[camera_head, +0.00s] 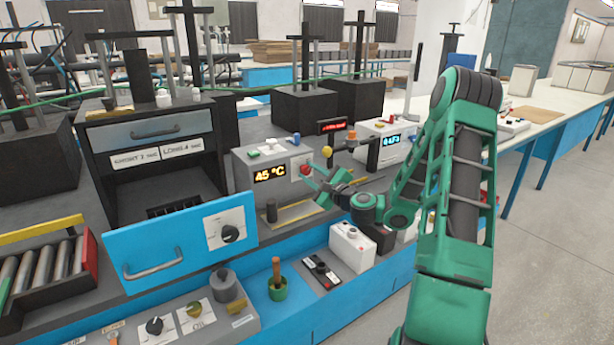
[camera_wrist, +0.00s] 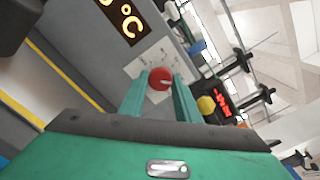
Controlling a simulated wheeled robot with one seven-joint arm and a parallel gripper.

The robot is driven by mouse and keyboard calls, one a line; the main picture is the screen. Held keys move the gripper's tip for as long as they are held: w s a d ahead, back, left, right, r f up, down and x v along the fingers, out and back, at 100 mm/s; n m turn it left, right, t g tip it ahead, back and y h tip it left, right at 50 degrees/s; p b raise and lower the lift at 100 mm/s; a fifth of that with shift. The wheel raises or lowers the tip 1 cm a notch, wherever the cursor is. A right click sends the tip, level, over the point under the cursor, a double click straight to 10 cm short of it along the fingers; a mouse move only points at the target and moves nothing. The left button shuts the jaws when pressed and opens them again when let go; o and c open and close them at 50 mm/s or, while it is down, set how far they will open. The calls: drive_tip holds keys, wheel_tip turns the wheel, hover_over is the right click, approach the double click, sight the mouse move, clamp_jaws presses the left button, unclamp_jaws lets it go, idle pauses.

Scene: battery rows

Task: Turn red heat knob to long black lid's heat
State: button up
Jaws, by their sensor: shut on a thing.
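The red heat knob (camera_wrist: 159,78) is on the front of the grey heater box (camera_head: 243,168). My gripper (camera_wrist: 160,88) is shut on the knob, one green finger on each side of it. In the head view my gripper (camera_head: 308,172) reaches the knob from the right. The heater's display (camera_head: 270,174) reads 45 °C in yellow digits; it shows only in part in the wrist view (camera_wrist: 126,20). Two labels (camera_head: 160,155) on the black cabinet at the left seem to give settings for short and long lids, but their values are too small to read surely. I cannot make out a long black lid.
A blue drawer front (camera_head: 190,235) with a black knob stands out in front of the cabinet. A yellow knob (camera_head: 327,152) and a red display (camera_head: 333,126) are close to my gripper. A rack of grey cylinders (camera_head: 45,270) is at the far left.

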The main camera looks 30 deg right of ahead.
drive_tip(key=shift+d+f, duration=0.15)
drive_tip(key=shift+f, duration=0.05)
drive_tip(key=o, duration=1)
drive_tip(key=s, duration=1)
drive_tip(key=shift+s+d, duration=0.1)
drive_tip(key=shift+s, duration=0.25)
